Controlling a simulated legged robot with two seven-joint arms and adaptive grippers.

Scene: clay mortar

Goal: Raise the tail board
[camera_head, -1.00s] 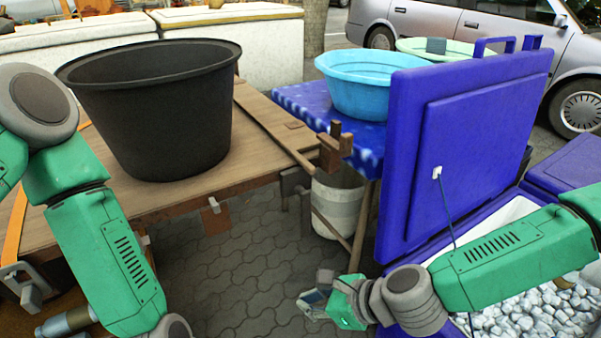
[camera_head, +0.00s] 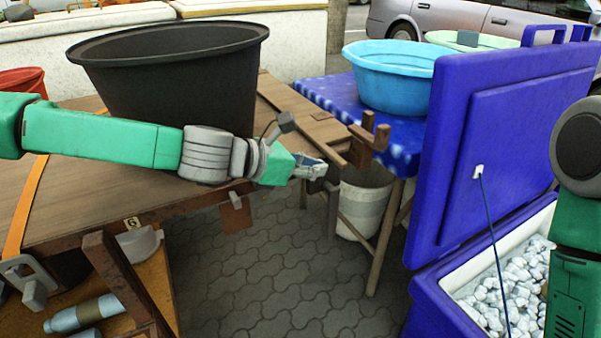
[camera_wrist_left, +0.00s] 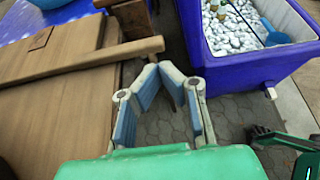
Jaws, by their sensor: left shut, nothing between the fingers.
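The wooden cart bed (camera_head: 75,205) has a flat end section (camera_head: 310,122) on its far right side, which looks like the tail board and lies about level with the bed. A wooden bar (camera_head: 290,115) runs along it; the bar also shows in the left wrist view (camera_wrist_left: 85,62). An upright wooden bracket (camera_head: 370,142) stands at the near corner. My left gripper (camera_head: 322,168) is shut and empty, just in front of the cart edge near the bar's near end.
A big black tub (camera_head: 165,95) stands on the bed behind my left arm. A blue cooler (camera_head: 425,300) with raised lid (camera_head: 510,150) and a blue table with a light-blue basin (camera_head: 390,75) stand right. A white bucket (camera_head: 362,205) is under the bracket.

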